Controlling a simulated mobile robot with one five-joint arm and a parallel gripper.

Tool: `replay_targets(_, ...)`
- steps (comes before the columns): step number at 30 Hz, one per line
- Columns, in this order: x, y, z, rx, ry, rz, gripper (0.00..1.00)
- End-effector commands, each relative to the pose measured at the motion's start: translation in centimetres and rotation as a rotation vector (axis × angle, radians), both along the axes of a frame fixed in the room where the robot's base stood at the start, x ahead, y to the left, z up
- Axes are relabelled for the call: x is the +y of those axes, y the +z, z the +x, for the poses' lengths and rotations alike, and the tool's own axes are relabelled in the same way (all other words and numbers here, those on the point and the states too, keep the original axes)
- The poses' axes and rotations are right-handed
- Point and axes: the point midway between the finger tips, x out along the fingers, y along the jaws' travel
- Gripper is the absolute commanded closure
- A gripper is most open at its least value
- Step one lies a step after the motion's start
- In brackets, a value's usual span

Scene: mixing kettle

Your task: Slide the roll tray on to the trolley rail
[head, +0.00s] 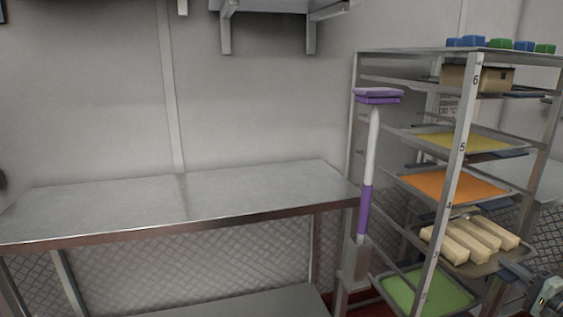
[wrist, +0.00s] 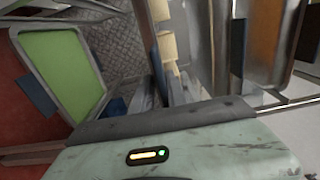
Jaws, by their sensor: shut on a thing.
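The roll tray (head: 482,268) is a grey metal tray carrying several pale bread rolls (head: 468,240). It is level inside the trolley (head: 462,140), between the orange tray above and the green tray below. I cannot tell whether its edges rest on the rails. My gripper (head: 512,268) comes in from the lower right in the head view and is shut on the tray's near edge. In the wrist view my gripper (wrist: 172,88) points up the picture at the tray, with part of the rolls (wrist: 166,46) showing beyond it. The exact grip is hard to see.
The orange tray (head: 452,187), yellow tray (head: 462,141) and green tray (head: 426,293) sit on other levels. A brown box (head: 477,77) is near the top. A purple-and-white brush (head: 372,140) stands at the trolley's left. The steel table (head: 180,200) is bare.

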Motion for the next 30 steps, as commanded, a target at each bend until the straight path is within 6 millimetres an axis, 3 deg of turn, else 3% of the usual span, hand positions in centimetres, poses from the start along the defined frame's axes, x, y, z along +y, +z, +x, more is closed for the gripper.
replay_targets(30,-2.3,0.3,-9.1,-0.005,-0.003,0.001,1.0)
